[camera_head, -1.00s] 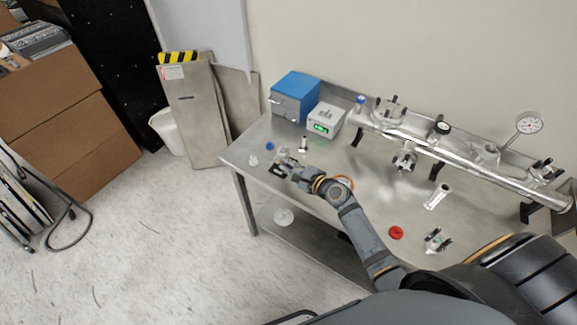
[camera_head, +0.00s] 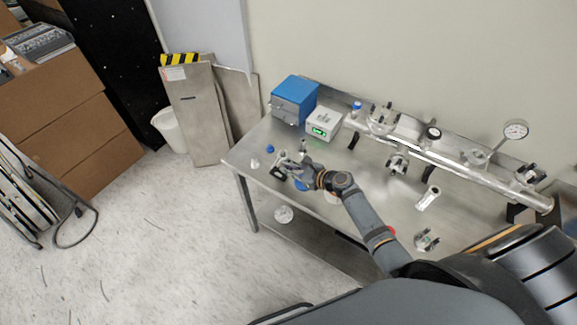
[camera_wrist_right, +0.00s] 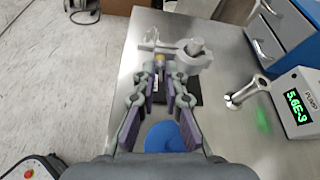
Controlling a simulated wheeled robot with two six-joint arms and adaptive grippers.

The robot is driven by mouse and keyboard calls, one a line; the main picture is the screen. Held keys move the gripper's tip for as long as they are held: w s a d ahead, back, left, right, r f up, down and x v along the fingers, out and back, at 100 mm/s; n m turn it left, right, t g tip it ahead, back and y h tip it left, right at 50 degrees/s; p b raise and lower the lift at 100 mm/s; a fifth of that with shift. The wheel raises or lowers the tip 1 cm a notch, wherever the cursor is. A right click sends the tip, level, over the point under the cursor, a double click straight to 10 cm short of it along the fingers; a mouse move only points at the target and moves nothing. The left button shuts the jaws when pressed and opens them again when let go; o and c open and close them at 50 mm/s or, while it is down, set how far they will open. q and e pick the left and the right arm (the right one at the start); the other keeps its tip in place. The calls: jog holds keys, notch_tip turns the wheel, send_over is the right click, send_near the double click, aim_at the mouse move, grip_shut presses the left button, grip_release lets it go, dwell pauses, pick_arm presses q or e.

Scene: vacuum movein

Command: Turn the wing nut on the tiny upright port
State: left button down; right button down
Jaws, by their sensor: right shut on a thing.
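The tiny upright port (camera_wrist_right: 195,47) is a short grey metal cylinder in a ring clamp, standing on a dark base (camera_wrist_right: 188,90) on the steel table. A small brass-coloured piece, seemingly the wing nut (camera_wrist_right: 159,61), sits at the clamp's left side, between the tips of my right gripper (camera_wrist_right: 159,76). The gripper is shut on it, its fingers reaching over the dark base. My left gripper is not in view.
The pump box (camera_wrist_right: 300,101) with a green display and a metal fitting (camera_wrist_right: 246,91) stand to the right. A blue cap (camera_wrist_right: 168,136) lies below my gripper. A long pipe manifold (camera_head: 450,157) runs along the table's back. The table's left edge is close.

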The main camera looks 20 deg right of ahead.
jog(key=shift+m, duration=0.3)
dwell(0.5)
jog(key=c, duration=1.4)
grip_release()
jog(key=shift+c, duration=0.2)
jog(key=shift+d, duration=0.1)
jog(key=v, duration=1.2)
jog(key=shift+w+d, duration=0.15)
jog(key=shift+f, duration=0.1)
